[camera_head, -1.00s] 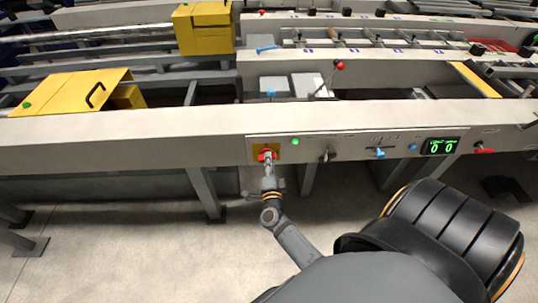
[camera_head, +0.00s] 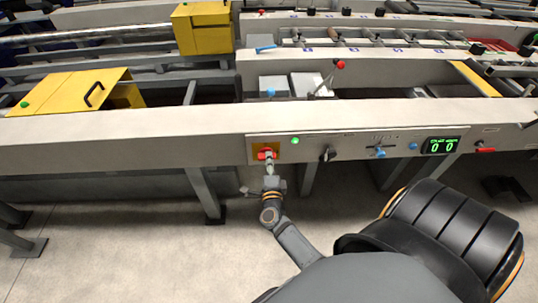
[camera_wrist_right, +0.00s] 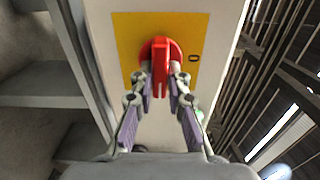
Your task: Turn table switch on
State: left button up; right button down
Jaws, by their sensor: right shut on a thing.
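The table switch is a red rotary knob (camera_head: 266,154) on a yellow plate (camera_head: 254,145), set in the light front panel of the long table. In the right wrist view the red knob (camera_wrist_right: 160,62) has a raised bar handle, and the yellow plate (camera_wrist_right: 128,32) shows a "0" mark right of the knob. My right gripper (camera_head: 269,163) reaches the knob from the front. In the wrist view its fingertips (camera_wrist_right: 160,76) are shut on the bar, one on each side. The knob's lower part is partly hidden by the fingers in the head view. My left gripper is not in view.
Right of the switch are a green light (camera_head: 295,141), a black knob (camera_head: 329,154), blue levers (camera_head: 380,153), a lit display (camera_head: 440,146) and a red handle (camera_head: 485,150). A table leg (camera_head: 203,194) stands below left. Floor in front is clear.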

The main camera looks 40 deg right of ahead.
jog(key=c, duration=1.3)
grip_release()
jog(key=v, duration=0.7)
jog(key=shift+s+a, duration=0.15)
jog(key=shift+s, duration=0.05)
jog(key=shift+a+f, duration=0.1)
